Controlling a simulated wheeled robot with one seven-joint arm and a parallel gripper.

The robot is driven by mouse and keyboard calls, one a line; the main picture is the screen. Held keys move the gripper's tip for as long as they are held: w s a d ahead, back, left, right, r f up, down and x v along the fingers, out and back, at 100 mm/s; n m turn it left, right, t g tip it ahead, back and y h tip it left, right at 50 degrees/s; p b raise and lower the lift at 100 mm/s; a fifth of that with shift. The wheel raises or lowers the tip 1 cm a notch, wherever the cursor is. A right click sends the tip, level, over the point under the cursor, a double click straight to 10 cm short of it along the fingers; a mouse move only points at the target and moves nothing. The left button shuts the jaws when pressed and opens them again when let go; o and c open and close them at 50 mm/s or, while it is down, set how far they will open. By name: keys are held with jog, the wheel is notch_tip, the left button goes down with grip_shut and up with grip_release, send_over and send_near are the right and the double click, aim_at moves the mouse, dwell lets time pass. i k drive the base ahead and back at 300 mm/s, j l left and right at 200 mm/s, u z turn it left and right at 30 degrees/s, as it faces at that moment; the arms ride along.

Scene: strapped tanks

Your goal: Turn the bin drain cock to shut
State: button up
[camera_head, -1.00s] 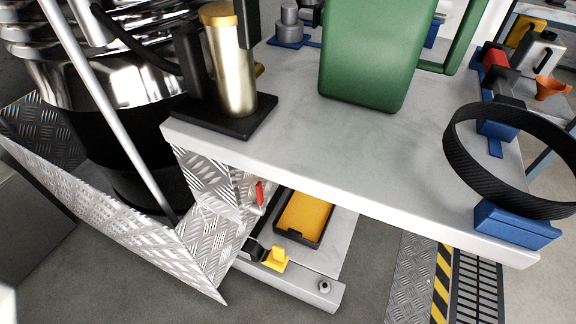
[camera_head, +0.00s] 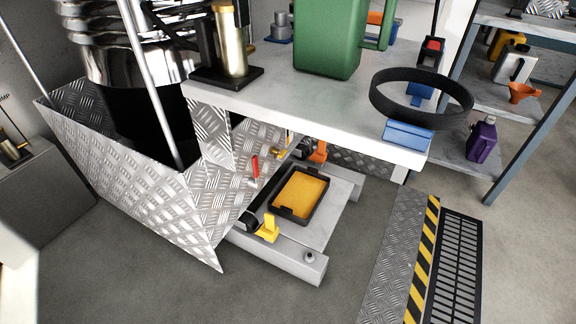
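A red lever (camera_head: 254,168) shows on the side of the diamond-plate metal bin (camera_head: 140,190), below the white bench. It stands close to upright, slightly tilted. A small brass-coloured fitting (camera_head: 281,153) is just to its right, partly hidden under the bench. A yellow handle (camera_head: 268,228) on a dark fitting sits lower, at the near end of the low grey platform. I cannot tell from the frames which of these is the bin drain cock, nor whether it is open or shut. My gripper is not in view.
A black tray (camera_head: 301,204) with a yellow inside lies on the low platform (camera_head: 284,258). The white bench (camera_head: 310,100) overhangs it, carrying a green can (camera_head: 328,40), a brass cylinder (camera_head: 230,45) and a black strap loop (camera_head: 420,112).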

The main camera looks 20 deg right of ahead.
aim_at(282, 154)
jog(key=k+l, duration=0.1)
jog(key=i+l+u, duration=0.5)
jog(key=l, duration=0.7)
jog(key=i+l+u, duration=0.15)
jog(key=l+u, duration=0.3)
jog(key=l, duration=0.85)
jog(key=l+u, duration=0.5)
jog(key=l, duration=0.85)
jog(key=i+l, duration=0.15)
jog(key=i, duration=0.65)
jog(key=k, duration=1)
jog(key=u, duration=0.05)
